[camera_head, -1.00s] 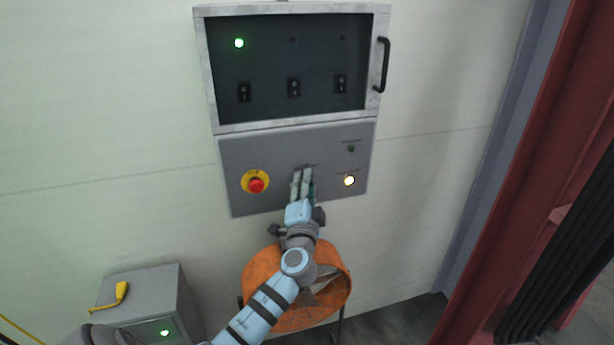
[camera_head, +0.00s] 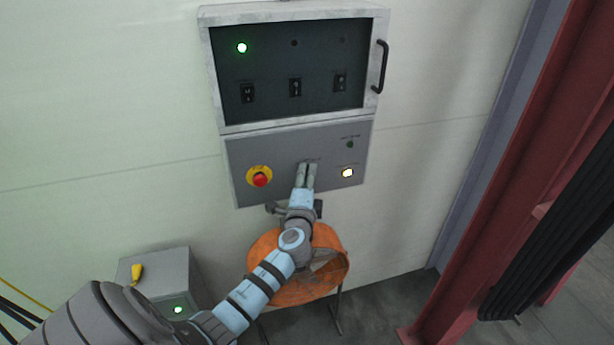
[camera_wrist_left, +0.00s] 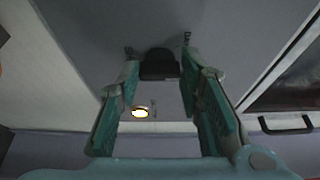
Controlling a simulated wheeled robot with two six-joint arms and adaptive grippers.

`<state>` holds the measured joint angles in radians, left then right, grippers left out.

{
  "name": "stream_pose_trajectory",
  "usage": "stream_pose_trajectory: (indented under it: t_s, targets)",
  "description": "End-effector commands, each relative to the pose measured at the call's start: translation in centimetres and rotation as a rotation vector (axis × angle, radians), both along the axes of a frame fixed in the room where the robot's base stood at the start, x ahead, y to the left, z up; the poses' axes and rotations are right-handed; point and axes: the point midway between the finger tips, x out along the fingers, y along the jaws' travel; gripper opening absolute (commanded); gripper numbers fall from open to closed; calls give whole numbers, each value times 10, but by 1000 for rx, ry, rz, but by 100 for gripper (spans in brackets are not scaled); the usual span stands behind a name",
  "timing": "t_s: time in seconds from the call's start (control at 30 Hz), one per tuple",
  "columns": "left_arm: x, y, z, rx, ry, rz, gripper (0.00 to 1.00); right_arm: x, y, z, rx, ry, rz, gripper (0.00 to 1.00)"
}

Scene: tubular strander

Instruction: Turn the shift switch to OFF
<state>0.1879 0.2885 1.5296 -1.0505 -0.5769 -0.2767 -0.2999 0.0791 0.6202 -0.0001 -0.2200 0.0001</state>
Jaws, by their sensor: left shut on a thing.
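The grey control panel (camera_head: 238,165) is on the wall, below a dark window box. My left gripper (camera_head: 307,168) reaches up to the middle of this panel. In the left wrist view, a black switch knob (camera_wrist_left: 160,66) sits between the fingertips of my left gripper (camera_wrist_left: 160,75), which are shut on it. I take this knob as the shift switch; its label is too small to read, and the fingers cover it in the head view. A lit yellow-white lamp (camera_head: 347,173) is right of the gripper. My right gripper is not in view.
A red emergency button (camera_head: 260,180) on a yellow ring is left of the gripper. The window box (camera_head: 294,127) above has a black handle (camera_head: 381,68). An orange fan (camera_head: 334,272) stands below the panel, a grey box (camera_head: 165,262) lower left, and a red column (camera_head: 500,190) right.

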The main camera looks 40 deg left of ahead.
Motion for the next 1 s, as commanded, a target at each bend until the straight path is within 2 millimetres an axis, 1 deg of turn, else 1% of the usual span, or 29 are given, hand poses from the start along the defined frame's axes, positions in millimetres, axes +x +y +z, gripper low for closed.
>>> stream_pose_trajectory:
  t_s: [0.2, 0.23, 0.33, 0.37, 0.63, 0.73, 0.77, 0.87, 1.0]
  targets:
    - [0, 0, -1, 0, 0, 0, 5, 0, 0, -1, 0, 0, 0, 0]
    - [0, 0, -1, 0, 0, 0, 35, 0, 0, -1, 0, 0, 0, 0]
    - [0, 0, -1, 0, 0, 0, 51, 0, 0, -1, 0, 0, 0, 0]
    - [0, 0, -1, 0, 0, 0, 53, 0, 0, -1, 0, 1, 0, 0]
    - [0, 0, 0, 0, -1, 0, 53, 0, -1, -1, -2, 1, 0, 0]
    - [-6, -4, -1, 0, 0, -1, 53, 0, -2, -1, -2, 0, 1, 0]
    - [-9, -7, -1, 1, -1, -1, 53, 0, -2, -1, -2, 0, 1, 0]
    - [-28, -18, -1, -2, 0, -1, 53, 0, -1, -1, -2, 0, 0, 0]
    - [-62, -40, -2, -3, 1, -1, 53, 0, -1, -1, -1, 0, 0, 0]
